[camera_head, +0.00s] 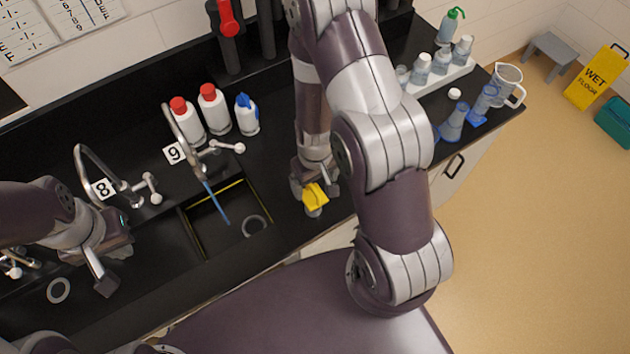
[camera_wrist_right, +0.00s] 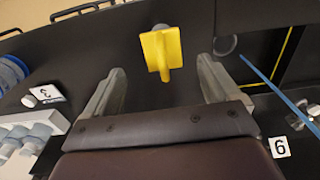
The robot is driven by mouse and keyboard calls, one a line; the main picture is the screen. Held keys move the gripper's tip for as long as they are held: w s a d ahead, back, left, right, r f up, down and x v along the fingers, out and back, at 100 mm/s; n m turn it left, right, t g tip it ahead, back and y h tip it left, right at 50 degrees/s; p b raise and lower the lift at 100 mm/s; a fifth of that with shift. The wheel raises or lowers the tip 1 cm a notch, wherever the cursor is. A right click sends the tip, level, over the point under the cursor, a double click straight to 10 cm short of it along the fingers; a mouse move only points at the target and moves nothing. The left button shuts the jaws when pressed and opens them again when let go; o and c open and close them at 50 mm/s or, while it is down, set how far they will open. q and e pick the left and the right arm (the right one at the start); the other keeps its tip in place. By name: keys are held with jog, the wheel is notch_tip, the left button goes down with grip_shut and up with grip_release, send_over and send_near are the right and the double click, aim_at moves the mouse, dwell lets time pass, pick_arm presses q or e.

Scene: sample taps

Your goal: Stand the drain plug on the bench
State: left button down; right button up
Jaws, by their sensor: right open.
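The drain plug (camera_head: 314,196), as I take it, is a yellow piece with a grey round part. It is on the black bench right of the sink, and it also shows in the right wrist view (camera_wrist_right: 162,52). Whether it stands or lies I cannot tell. My right gripper (camera_head: 314,186) is just above it in the head view. In the wrist view my right gripper (camera_wrist_right: 163,82) has its fingers wide apart and empty, with the plug beyond the fingertips, between their lines. My left gripper (camera_head: 112,268) is over the bench at left; its jaw opening is unclear.
A blue stream (camera_head: 215,202) falls from the tap marked 9 (camera_head: 183,135) into the sink (camera_head: 197,245), which has a drain ring (camera_head: 254,225). Red-capped bottles (camera_head: 214,109) stand behind. A bottle rack (camera_head: 440,79) and a jug (camera_head: 506,83) are at right.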

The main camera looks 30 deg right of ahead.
notch_tip(320, 180, up, 3)
jog(key=shift+s+d+r+p, duration=0.1)
jog(key=shift+s+r+p, duration=0.1)
jog(key=shift+p, duration=0.55)
pick_arm(q)
notch_tip(320, 180, up, 3)
jog(key=shift+s+r, duration=0.1)
jog(key=shift+s, duration=0.05)
pick_arm(e)
jog(key=s+a+r, duration=0.1)
jog(key=s+r, duration=0.1)
jog(key=r, duration=0.6)
jog(key=s+a+r+t, duration=0.1)
jog(key=s+r, duration=0.1)
jog(key=r, duration=0.6)
jog(key=shift+a+r+m, duration=0.25)
jog(key=shift+a+m, duration=0.05)
pick_arm(q)
jog(key=shift+w, duration=0.25)
pick_arm(e)
jog(key=shift+w+f, duration=0.1)
jog(key=shift+w, duration=0.1)
pick_arm(q)
jog(key=shift+s, duration=0.2)
pick_arm(e)
jog(key=shift+s, duration=0.2)
